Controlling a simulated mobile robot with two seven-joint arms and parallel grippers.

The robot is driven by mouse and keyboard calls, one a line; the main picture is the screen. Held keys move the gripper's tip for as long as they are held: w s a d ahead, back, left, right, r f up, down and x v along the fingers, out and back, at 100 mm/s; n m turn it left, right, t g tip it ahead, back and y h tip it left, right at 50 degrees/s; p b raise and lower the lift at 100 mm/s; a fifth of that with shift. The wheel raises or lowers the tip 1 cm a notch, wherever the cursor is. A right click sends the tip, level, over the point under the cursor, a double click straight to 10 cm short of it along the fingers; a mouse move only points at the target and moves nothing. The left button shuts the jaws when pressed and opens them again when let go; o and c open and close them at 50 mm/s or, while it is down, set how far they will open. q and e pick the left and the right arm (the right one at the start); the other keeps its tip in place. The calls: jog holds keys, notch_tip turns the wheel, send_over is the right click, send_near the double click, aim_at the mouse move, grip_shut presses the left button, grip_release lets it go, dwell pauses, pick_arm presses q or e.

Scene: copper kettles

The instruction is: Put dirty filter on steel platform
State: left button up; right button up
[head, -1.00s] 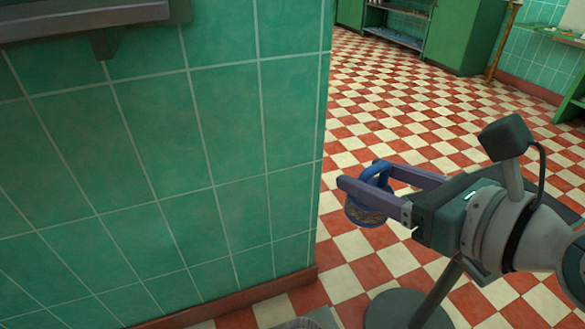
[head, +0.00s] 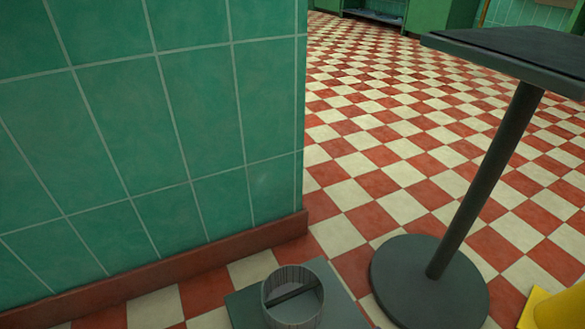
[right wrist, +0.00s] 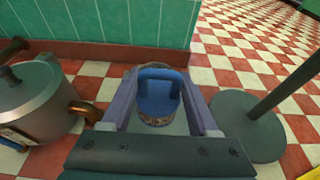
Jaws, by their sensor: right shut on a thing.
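The dirty filter (right wrist: 157,106) is a round piece with a blue top, a blue loop handle and a brown, grimy rim. In the right wrist view, my right gripper (right wrist: 163,103) is shut on it, with one finger on each side. A flat grey-green square slab (head: 243,306), which looks like the steel platform, lies at the bottom of the head view. A grey ribbed round piece with a dark bar across it (head: 293,308) stands on it. I cannot tell how far the filter is above the slab. My left gripper is not in view.
A dark table (head: 490,160) with a round foot (head: 415,285) stands at right. A green tiled wall (head: 150,120) fills the left. A metal kettle (right wrist: 38,95) with a copper-coloured handle is left of my right gripper. Something yellow (head: 560,308) is at bottom right.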

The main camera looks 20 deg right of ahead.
notch_tip(320, 180, down, 19)
jog(key=b, duration=1.5)
jog(key=shift+r, duration=0.3)
jog(key=o, duration=1.4)
jog(key=shift+f, duration=0.2)
jog(key=shift+r, duration=0.1)
